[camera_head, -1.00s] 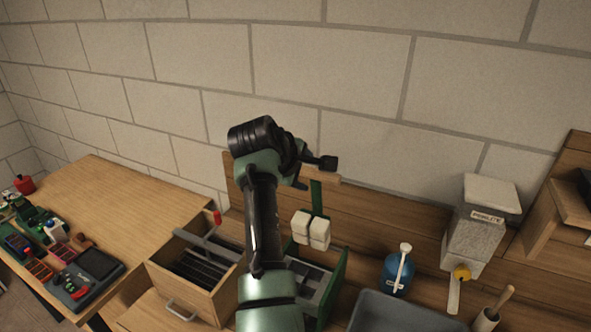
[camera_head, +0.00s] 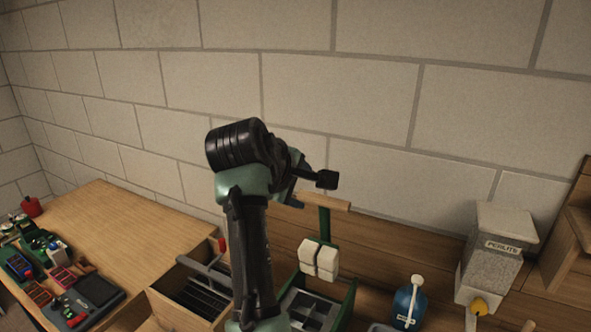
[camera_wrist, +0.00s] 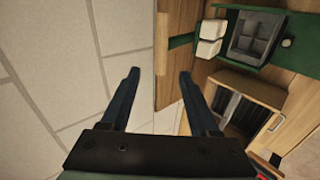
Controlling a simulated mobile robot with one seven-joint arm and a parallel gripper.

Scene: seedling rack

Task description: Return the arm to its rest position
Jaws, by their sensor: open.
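My gripper (camera_wrist: 155,92) shows in the wrist view with its two dark fingers spread apart and nothing between them. Past the fingers are the block wall and the edge of a wooden board. In the head view my arm rises in the middle of the picture, bent at the top, above the bench. The gripper's fingers are mostly hidden there behind the arm's upper end.
A green carrier (camera_head: 324,225) with a wooden handle and white blocks (camera_head: 319,259) stands just right of my arm. A blue bottle (camera_head: 408,304) and a perlite dispenser (camera_head: 494,256) stand at right. The left table's (camera_head: 130,222) back is clear.

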